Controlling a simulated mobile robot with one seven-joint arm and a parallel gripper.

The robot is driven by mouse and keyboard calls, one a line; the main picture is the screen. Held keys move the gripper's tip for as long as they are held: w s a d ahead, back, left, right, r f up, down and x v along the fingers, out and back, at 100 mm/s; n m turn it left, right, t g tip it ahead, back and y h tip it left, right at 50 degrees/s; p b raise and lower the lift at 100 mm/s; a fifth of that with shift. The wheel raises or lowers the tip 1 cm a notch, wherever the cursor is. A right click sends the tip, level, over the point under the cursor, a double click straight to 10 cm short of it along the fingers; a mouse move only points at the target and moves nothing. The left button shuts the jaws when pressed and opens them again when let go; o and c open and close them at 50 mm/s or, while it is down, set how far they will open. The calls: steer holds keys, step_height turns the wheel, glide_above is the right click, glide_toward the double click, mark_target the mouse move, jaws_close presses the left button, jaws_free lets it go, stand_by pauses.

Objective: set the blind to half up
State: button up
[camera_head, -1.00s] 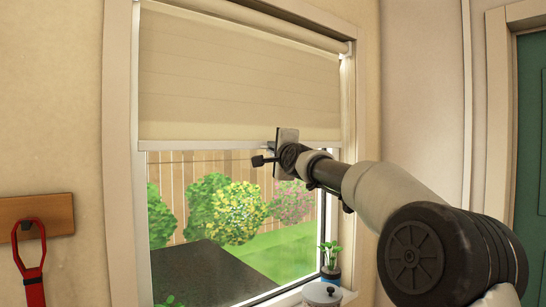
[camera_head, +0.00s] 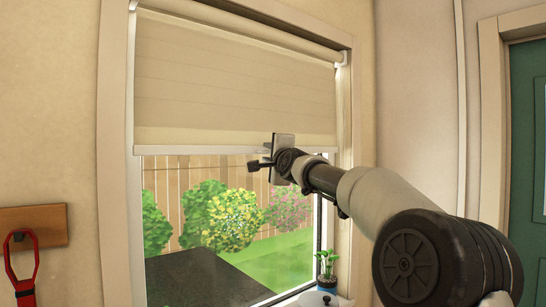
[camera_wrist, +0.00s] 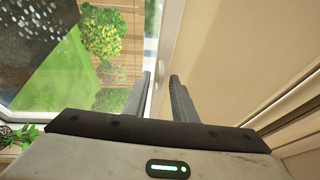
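The roller blind (camera_head: 235,85) is a cream fabric sheet in the upper part of the window, with a pale bottom rail (camera_head: 210,149). It covers roughly the upper half of the glass. My gripper (camera_head: 268,163) is at the rail, right of its middle. In the wrist view its two fingers (camera_wrist: 160,95) stand apart, with the rail (camera_wrist: 170,40) running between them and the fabric (camera_wrist: 235,50) on the right. Whether the fingers press on the rail is not clear. The fingertips' contact is hidden in the head view.
The white window frame (camera_head: 121,190) borders the blind. A potted plant (camera_head: 327,265) stands on the sill at lower right. A red-handled item (camera_head: 22,265) hangs from a wooden wall board (camera_head: 35,227) at left. A green door (camera_head: 528,140) is at right.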

steer(key=b+v, duration=1.6)
steer(key=v, duration=0.1)
steer(key=shift+s, duration=0.15)
